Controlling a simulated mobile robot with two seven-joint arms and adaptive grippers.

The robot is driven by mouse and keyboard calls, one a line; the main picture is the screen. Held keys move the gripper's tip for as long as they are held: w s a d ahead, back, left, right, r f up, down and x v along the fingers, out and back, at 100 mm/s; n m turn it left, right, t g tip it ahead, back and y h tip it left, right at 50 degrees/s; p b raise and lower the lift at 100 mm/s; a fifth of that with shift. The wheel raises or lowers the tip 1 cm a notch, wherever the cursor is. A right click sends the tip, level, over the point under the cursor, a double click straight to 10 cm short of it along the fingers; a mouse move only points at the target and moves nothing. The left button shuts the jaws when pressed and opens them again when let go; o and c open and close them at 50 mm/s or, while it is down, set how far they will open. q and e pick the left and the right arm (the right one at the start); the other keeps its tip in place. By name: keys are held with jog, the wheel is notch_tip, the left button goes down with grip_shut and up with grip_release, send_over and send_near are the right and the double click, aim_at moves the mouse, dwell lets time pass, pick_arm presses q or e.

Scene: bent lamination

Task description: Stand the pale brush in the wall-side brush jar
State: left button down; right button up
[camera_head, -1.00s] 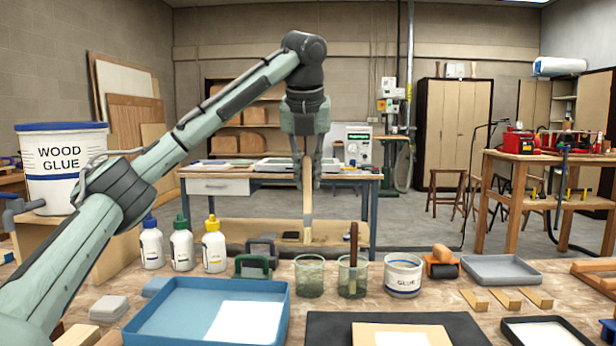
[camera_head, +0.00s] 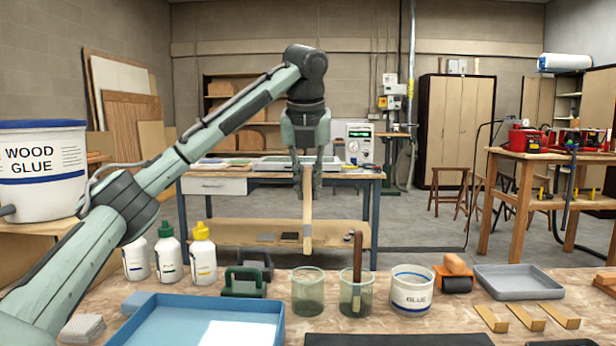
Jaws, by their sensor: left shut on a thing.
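My left gripper (camera_head: 307,190) is shut on the pale brush (camera_head: 308,222), which hangs upright, bristle end down. In the picture its lower end is just above the rim of the left glass jar (camera_head: 307,293); how near it is in depth I cannot tell. The left jar looks empty of brushes. The right glass jar (camera_head: 345,302) stands beside it and holds a dark-handled brush (camera_head: 357,260). Which jar is the wall-side one is not plain from this view. My right gripper is not in view.
A white glue tub (camera_head: 411,289) stands right of the jars. A green-handled tool (camera_head: 243,281) and several glue bottles (camera_head: 203,255) stand to the left. A blue tray (camera_head: 160,312) lies in front, a grey tray (camera_head: 518,282) to the right.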

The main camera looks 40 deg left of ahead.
aim_at(308, 232)
pick_arm(q)
jog(key=shift+f, duration=4.85)
jog(key=c, duration=1.5)
grip_release()
jog(key=shift+o, duration=0.2)
jog(key=v, duration=1.2)
